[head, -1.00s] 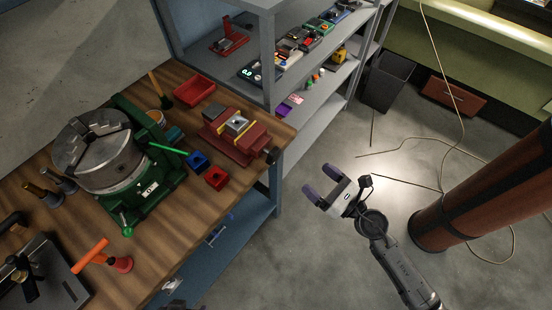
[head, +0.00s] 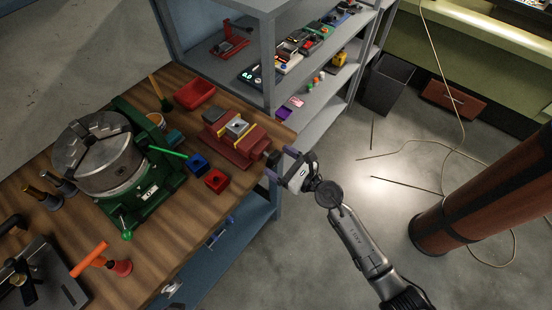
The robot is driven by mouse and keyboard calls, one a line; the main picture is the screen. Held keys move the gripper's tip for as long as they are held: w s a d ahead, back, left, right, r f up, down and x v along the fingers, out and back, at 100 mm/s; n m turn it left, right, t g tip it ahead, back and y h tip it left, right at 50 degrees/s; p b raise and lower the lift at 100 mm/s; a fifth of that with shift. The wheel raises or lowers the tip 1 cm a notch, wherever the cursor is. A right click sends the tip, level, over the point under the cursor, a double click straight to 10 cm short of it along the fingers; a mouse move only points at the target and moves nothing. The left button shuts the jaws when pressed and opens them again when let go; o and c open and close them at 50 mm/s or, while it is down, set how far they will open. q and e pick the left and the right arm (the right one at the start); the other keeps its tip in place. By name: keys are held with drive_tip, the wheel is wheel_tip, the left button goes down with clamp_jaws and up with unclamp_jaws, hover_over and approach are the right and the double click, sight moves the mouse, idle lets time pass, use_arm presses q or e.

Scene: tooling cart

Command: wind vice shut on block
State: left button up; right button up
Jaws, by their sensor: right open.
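The red vice (head: 243,149) sits at the right end of the wooden bench. A grey metal block (head: 237,127) lies between its yellow-edged jaws; I cannot tell whether both jaws touch it. The vice's handle end is at its right side, near the bench edge, and is partly hidden by my gripper. My right gripper (head: 277,163) is open, with its purple fingers beside the handle end of the vice. I cannot tell whether the fingers touch the handle. My left gripper is not in view.
A green rotary chuck (head: 150,195) stands left of the vice. Blue (head: 197,164) and red (head: 216,181) small boxes lie in front of the vice, and a red tray (head: 194,93) lies behind it. A grey shelf (head: 268,60) rises behind the bench.

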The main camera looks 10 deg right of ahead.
drive_tip(key=shift+w+a, duration=0.5)
drive_tip(key=shift+c, duration=0.3)
drive_tip(key=c, duration=0.9)
drive_tip(key=shift+o, duration=0.2)
drive_tip(key=shift+r+m+p, duration=0.2)
drive_tip(key=shift+m+p, duration=0.8)
drive_tip(key=shift+m, duration=0.2)
drive_tip(key=m+p, duration=0.1)
drive_tip(key=m, duration=0.2)
drive_tip(key=shift+w+d+f+p, duration=0.1)
drive_tip(key=shift+w+p, duration=0.05)
drive_tip(key=shift+p, duration=0.25)
drive_tip(key=shift+m, duration=0.7)
drive_tip(key=shift+p, duration=0.3)
